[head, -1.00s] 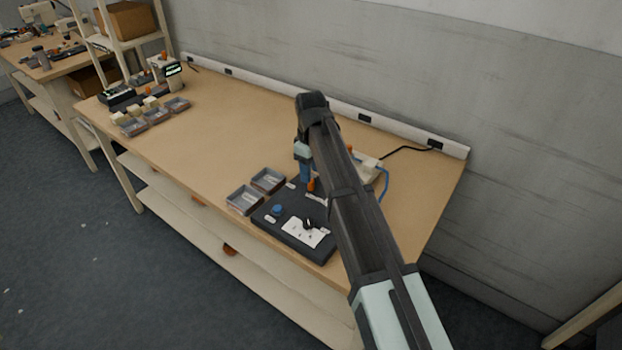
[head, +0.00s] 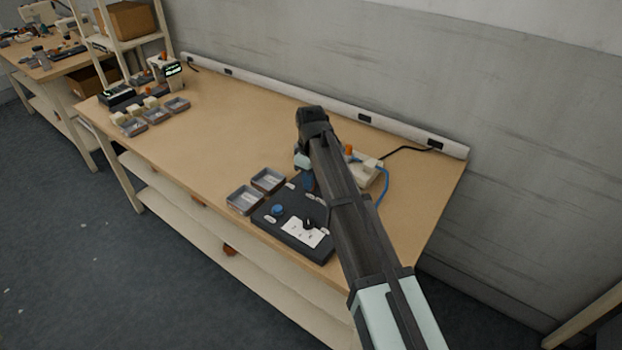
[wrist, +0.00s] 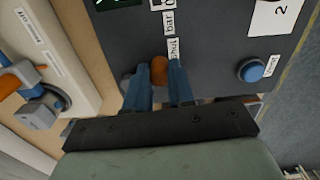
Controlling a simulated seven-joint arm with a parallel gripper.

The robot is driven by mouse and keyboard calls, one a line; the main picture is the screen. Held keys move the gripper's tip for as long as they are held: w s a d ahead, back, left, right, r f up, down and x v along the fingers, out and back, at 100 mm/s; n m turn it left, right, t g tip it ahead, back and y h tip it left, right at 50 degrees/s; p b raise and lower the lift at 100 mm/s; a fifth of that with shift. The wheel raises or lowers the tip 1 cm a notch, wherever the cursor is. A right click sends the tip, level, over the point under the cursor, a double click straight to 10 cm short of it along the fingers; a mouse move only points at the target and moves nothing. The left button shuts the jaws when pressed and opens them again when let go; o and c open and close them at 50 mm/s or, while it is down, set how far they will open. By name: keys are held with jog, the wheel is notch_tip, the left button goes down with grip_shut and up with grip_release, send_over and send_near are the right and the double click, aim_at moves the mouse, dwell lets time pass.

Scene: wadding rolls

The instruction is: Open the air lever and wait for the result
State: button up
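The air lever's orange tip (wrist: 159,70) stands on the dark control panel (head: 265,224), beside the label strip (wrist: 171,35) with "shut" and "bar" on it. My gripper's blue fingers (wrist: 160,84) are on both sides of the orange tip in the wrist view. The tip fills the narrow gap between them, but I cannot tell whether they press on it. In the head view my arm hides the lever and most of the gripper (head: 309,181).
A blue start button (wrist: 251,69) and a black knob on a white dial plate (head: 306,232) are on the panel. Two grey trays (head: 245,200) stand left of it. A white unit (wrist: 50,50) with an orange handle and blue hose is close by. The table's middle is clear.

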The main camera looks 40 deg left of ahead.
grip_shut()
jog(key=shift+a, duration=0.1)
jog(key=a+m, duration=0.1)
jog(key=m, duration=0.1)
jog(key=a+m, duration=0.1)
jog(key=m, duration=0.1)
jog(key=shift+s+m, duration=0.3)
jog(key=shift+s, duration=0.05)
jog(key=a+m, duration=0.1)
jog(key=m, duration=0.2)
jog(key=shift+a, duration=0.4)
jog(key=shift+w+a+m, duration=0.2)
jog(key=shift+a+m, duration=0.2)
jog(key=shift+m, duration=0.7)
jog(key=shift+w+a+m, duration=0.15)
jog(key=shift+a+m, duration=0.25)
jog(key=shift+m, duration=0.7)
jog(key=o, duration=0.5)
grip_release()
